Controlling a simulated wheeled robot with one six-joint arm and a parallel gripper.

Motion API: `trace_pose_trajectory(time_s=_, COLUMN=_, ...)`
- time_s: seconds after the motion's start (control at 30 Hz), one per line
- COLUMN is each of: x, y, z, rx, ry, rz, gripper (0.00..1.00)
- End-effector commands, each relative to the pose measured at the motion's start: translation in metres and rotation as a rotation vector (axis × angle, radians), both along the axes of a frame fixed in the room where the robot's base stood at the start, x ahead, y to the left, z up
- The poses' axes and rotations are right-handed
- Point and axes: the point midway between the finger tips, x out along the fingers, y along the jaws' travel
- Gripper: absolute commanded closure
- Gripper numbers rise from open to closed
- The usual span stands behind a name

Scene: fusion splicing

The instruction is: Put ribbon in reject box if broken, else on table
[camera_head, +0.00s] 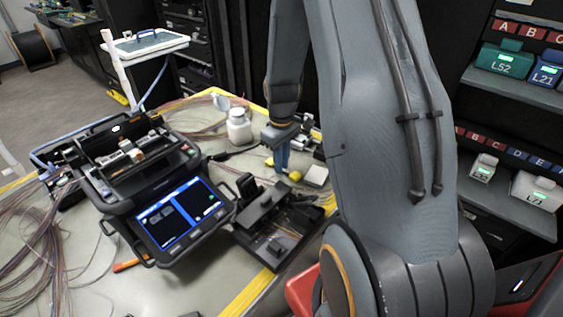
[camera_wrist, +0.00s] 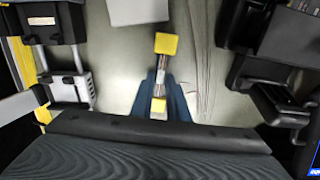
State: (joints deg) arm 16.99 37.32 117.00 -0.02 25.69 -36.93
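A ribbon (camera_wrist: 160,77) with a yellow block at each end lies over the grey table top. In the wrist view, the far yellow block (camera_wrist: 166,44) is in full sight and the near yellow block (camera_wrist: 158,105) shows between my fingers. In the head view, one yellow block (camera_head: 295,176) shows right of my fingers. My gripper (camera_wrist: 160,76) has its blue fingers on either side of the ribbon's middle; it also shows in the head view (camera_head: 281,166). Whether the fingers press on the ribbon is unclear. I cannot tell if the ribbon is broken. No box marked reject is readable.
A splicer (camera_head: 150,180) with a lit blue screen stands left of my gripper, beside a black tool (camera_head: 270,225). A white bottle (camera_head: 239,127) stands behind. Loose fibres (camera_head: 40,240) cover the table's left. Labelled bins (camera_head: 503,62) fill shelves at right. Bare table shows at the front.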

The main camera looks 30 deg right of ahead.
Motion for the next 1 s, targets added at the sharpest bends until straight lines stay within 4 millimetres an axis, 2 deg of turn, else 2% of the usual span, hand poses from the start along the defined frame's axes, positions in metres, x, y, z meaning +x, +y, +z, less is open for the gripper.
trace_pose_trajectory(time_s=0.07, x=0.000, y=0.000, z=0.000, rx=0.000, ry=0.000, rz=0.000, gripper=0.72)
trace_pose_trajectory(time_s=0.37, x=0.000, y=0.000, z=0.002, rx=0.000, ry=-0.001, rz=0.000, gripper=0.72)
trace_pose_trajectory(time_s=0.53, x=0.001, y=0.000, z=0.013, rx=-0.001, ry=-0.004, rz=0.000, gripper=0.72)
trace_pose_trajectory(time_s=1.0, x=0.002, y=0.000, z=0.095, rx=-0.001, ry=-0.005, rz=0.000, gripper=0.72)
